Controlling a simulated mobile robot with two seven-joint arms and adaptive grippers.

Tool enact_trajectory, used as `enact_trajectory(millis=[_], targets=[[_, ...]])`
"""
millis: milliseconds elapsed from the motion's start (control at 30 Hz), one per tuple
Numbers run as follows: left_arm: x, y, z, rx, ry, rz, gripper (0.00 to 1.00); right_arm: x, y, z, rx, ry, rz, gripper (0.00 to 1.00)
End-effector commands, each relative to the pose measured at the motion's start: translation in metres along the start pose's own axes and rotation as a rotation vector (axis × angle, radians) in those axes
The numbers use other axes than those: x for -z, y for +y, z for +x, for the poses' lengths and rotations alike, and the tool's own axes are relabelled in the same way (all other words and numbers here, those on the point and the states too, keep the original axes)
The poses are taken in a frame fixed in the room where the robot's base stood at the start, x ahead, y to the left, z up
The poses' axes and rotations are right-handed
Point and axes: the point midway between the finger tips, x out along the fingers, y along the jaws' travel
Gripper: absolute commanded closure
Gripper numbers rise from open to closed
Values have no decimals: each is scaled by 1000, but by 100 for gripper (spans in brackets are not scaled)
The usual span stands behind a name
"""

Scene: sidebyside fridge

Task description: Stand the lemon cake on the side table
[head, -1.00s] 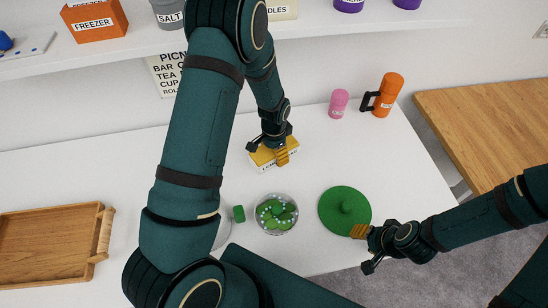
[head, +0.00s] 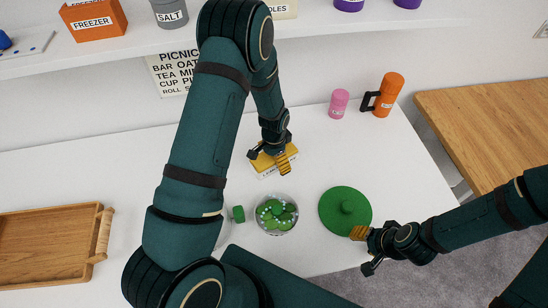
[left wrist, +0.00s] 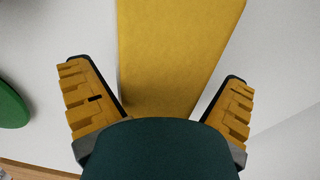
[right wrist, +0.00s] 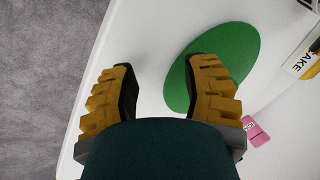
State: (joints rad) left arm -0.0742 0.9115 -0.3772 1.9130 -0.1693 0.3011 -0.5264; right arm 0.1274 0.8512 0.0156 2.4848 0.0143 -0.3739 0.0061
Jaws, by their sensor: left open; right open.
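The lemon cake (head: 267,166) is a yellow box with a white label, on the white table towards the back. My left gripper (head: 268,158) is over it with a finger at each side, open. My right gripper (head: 362,250) is open and empty at the white table's front edge, beside a green disc with a knob (head: 345,210).
A bowl of green pieces (head: 276,213) stands in front of the box. A pink cup (head: 339,103) and an orange mug (head: 385,95) stand at the back right. A wooden tray (head: 45,245) lies at the left. A shelf (head: 350,28) runs above. A gap separates the two tables.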

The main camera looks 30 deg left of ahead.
Motion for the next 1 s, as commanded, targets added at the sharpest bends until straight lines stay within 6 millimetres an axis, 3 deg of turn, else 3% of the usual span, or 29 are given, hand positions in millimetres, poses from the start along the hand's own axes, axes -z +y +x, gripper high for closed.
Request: enact_trajectory(millis=[167, 700, 1000], targets=[[1, -1, -11, 2, 3, 0, 0, 2, -1, -3, 0, 3, 1, 53], [0, 0, -109, 1, 2, 0, 0, 5, -4, -12, 0, 8, 3, 53], [0, 0, -123, 0, 0, 0, 0, 5, -5, -14, 1, 8, 2, 53]])
